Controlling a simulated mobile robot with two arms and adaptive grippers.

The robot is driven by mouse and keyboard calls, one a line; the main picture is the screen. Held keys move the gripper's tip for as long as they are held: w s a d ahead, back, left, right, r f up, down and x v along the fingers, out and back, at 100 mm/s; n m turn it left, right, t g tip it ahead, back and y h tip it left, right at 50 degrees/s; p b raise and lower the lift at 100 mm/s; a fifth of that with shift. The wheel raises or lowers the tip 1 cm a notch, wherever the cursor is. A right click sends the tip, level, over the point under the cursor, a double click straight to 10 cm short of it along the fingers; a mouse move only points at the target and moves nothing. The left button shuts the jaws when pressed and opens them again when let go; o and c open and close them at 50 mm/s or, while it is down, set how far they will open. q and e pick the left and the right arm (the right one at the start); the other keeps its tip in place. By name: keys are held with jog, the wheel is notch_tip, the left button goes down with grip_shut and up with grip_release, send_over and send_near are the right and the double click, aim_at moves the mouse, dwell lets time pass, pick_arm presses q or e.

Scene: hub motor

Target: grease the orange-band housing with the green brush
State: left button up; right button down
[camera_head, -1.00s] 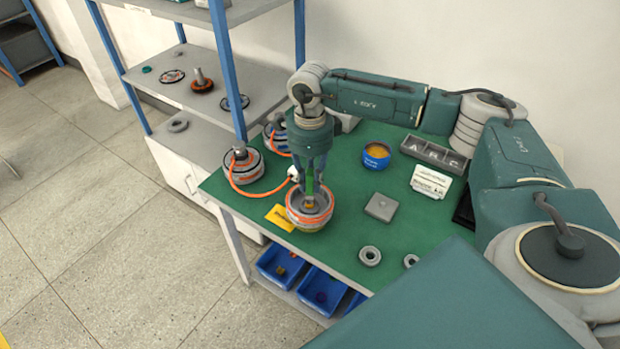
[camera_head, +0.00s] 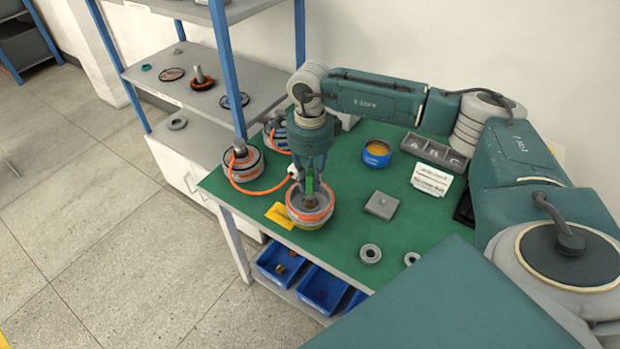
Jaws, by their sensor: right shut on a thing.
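The orange-band housing (camera_head: 310,214) is a grey open bowl with an orange ring, standing on the green bench top. My right gripper (camera_head: 309,182) points down over it and is shut on the green brush (camera_head: 310,186). The brush's lower end is inside the housing's opening; whether the bristles touch the inner wall I cannot tell. A blue tin (camera_head: 376,154) with yellow-orange contents, likely grease, stands at the back of the bench. My left gripper does not show.
Two motors with orange cables (camera_head: 243,165) stand left of the housing. A yellow card (camera_head: 281,216) lies beside it. A grey square block (camera_head: 381,205), bearing rings (camera_head: 370,253), a white sign (camera_head: 431,179) and a lettered grey tray (camera_head: 434,152) are to the right. Blue bins (camera_head: 322,287) sit below.

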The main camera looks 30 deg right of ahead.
jog(key=shift+f, duration=0.25)
jog(key=shift+n+b, duration=0.55)
jog(key=shift+n, duration=0.15)
jog(key=n, duration=0.2)
jog(key=shift+n+b, duration=0.4)
jog(key=m, duration=0.8)
